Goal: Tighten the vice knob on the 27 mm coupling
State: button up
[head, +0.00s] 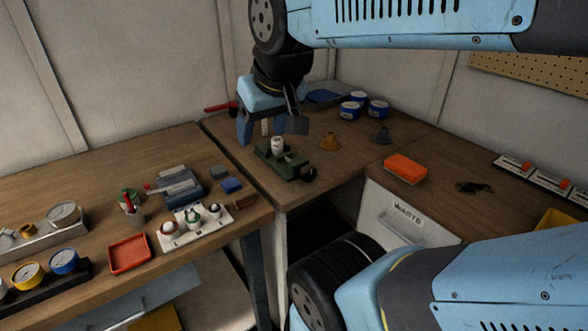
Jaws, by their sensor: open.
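A small green vice (268,159) stands on the dark wooden bench in the corner. A white cylindrical piece, seemingly the coupling (277,145), stands upright in it. A black knob (308,174) is at the vice's right front end. My gripper (261,136) points down, open, with blue fingers just above and behind the vice in the picture. Its fingers appear apart from the knob, up and to the left of it. A small pale piece (265,127) shows between the fingers; I cannot tell what it is. How tightly the jaws grip is too small to tell.
An orange box (405,168) lies on the right bench. A rack with fittings (194,228) and a red tray (129,253) are on the left bench. Bare wood lies right of the vice.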

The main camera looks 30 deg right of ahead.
aim_at(307, 173)
jog(key=z, duration=0.05)
jog(key=k, duration=1.05)
jog(key=u, duration=0.5)
